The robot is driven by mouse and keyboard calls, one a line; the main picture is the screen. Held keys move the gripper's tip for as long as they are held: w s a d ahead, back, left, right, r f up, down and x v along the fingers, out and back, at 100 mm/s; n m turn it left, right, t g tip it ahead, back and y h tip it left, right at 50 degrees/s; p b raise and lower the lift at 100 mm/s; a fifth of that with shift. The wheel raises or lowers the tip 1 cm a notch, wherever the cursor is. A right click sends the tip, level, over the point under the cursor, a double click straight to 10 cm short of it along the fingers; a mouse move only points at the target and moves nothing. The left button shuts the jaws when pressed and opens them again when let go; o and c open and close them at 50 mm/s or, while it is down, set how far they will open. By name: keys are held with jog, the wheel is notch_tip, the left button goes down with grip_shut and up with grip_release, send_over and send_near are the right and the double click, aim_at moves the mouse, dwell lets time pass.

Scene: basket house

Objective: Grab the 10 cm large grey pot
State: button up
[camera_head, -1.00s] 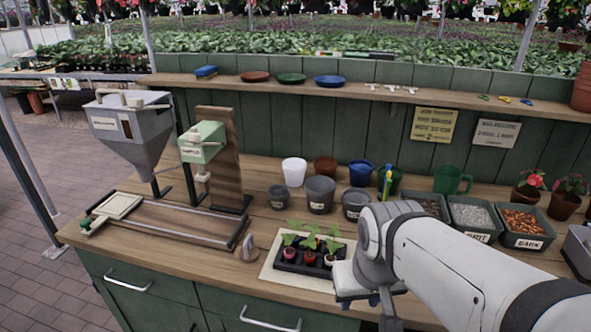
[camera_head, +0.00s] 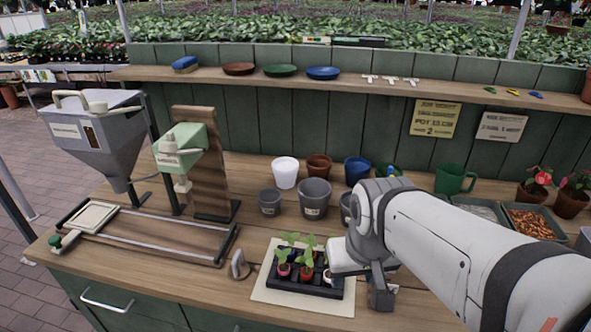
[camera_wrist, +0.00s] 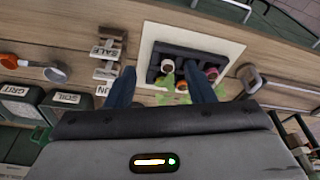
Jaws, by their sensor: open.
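Three grey pots stand in a row on the bench in the head view. The middle one (camera_head: 314,200) looks largest and carries a small label that I cannot read. The left grey pot (camera_head: 270,203) is smaller. The right grey pot (camera_head: 346,208) is mostly hidden behind my arm, so its size is unclear. My gripper (camera_head: 345,258) is in front of these pots, over the right part of the seedling tray. In the wrist view my gripper (camera_wrist: 162,86) is open with its two dark fingers apart. No grey pot is between them.
The black seedling tray (camera_head: 303,281) sits on a pale mat (camera_head: 270,296). White (camera_head: 285,172), brown (camera_head: 319,167) and blue (camera_head: 357,170) pots stand behind the grey ones. A green mug (camera_head: 454,179) and a bark bin (camera_head: 536,224) are right. A dispenser (camera_head: 183,153) stands left.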

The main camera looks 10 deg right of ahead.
aim_at(315, 193)
jog(key=o, duration=0.7)
jog(key=shift+m+t, duration=0.3)
jog(key=shift+t, duration=0.1)
jog(key=w, duration=1.8)
jog(key=shift+w+a+r, duration=0.1)
jog(key=shift+w+r, duration=0.2)
jog(key=shift+w, duration=0.1)
jog(key=o, duration=0.4)
jog(key=w+f, duration=0.2)
jog(key=w, duration=0.5)
jog(key=w+f, duration=0.3)
jog(key=w, duration=0.4)
jog(key=shift+w+a+t, duration=0.15)
jog(key=shift+w+t, duration=0.25)
jog(key=shift+w+d+p+x, duration=0.1)
jog(key=shift+w+p+x, duration=0.1)
jog(key=shift+x, duration=1.2)
jog(key=shift+w+d+p+x, duration=0.1)
jog(key=shift+p+x, duration=0.1)
jog(key=shift+x, duration=1.25)
jog(key=shift+w+d+p+x, duration=0.1)
jog(key=shift+w+p+x, duration=0.1)
jog(key=shift+x, duration=1.2)
